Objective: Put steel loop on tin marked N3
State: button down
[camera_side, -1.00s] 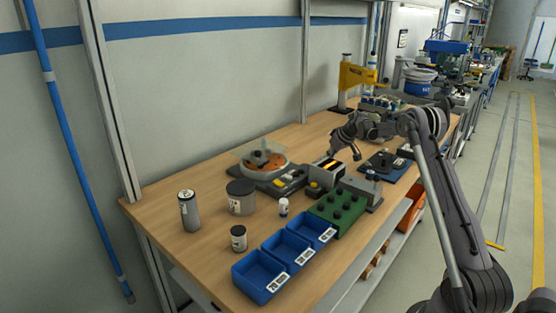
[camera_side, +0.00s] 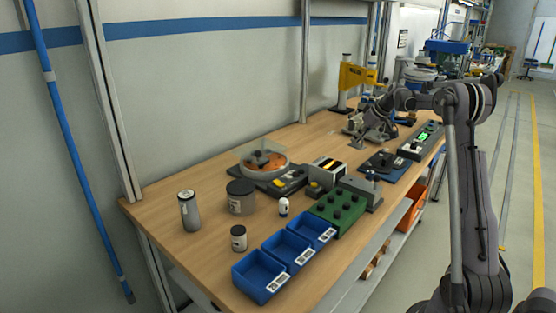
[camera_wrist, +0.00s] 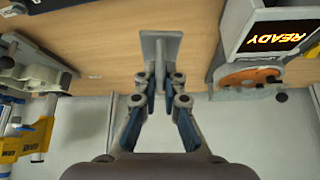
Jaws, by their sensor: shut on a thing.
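My gripper (camera_wrist: 161,76) is shut on a grey metal piece (camera_wrist: 161,44) in the wrist view. The piece is flat and wide at its far end with a narrower stem between the fingertips. I cannot make out a ring opening, so I cannot tell if it is the steel loop. In the side view my gripper (camera_side: 357,138) is above the far part of the bench, by the yellow press. Tins stand at the near left: a tall silver one (camera_side: 189,212), a wide grey one (camera_side: 240,198) and a small dark-lidded one (camera_side: 238,240). Their marks are unreadable.
Blue bins (camera_side: 262,277) and a green block with knobs (camera_side: 337,207) line the front edge. A turntable (camera_side: 263,164), a white bottle (camera_side: 283,208) and a yellow press (camera_side: 356,76) stand on the bench (camera_side: 180,250). A READY display (camera_wrist: 276,38) shows in the wrist view.

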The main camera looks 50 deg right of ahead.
jog(key=w+a+r+n+y, duration=0.1)
jog(key=w+a+r+n, duration=0.15)
jog(key=a, duration=0.85)
jog(key=w+a+r+n+y, duration=0.1)
jog(key=w+a+r+n, duration=0.2)
jog(key=a, duration=0.8)
jog(key=w+a+r+n+y, duration=0.1)
jog(key=w+a+r+y, duration=0.2)
jog(key=a, duration=0.8)
jog(key=h, duration=0.1)
send_near(233, 184)
jog(key=shift+w+a+r, duration=0.15)
jog(key=shift+w+a, duration=0.05)
jog(key=shift+w, duration=0.4)
jog(key=shift+w+a+r, duration=0.15)
jog(key=shift+w+a, duration=0.1)
jog(key=shift+w, duration=0.3)
jog(key=shift+w+a+f, duration=0.2)
jog(key=shift+a+f, duration=0.1)
jog(key=shift+f, duration=1.9)
jog(key=shift+f, duration=0.2)
jog(key=c, duration=1.5)
grip_release()
jog(key=shift+r, duration=0.1)
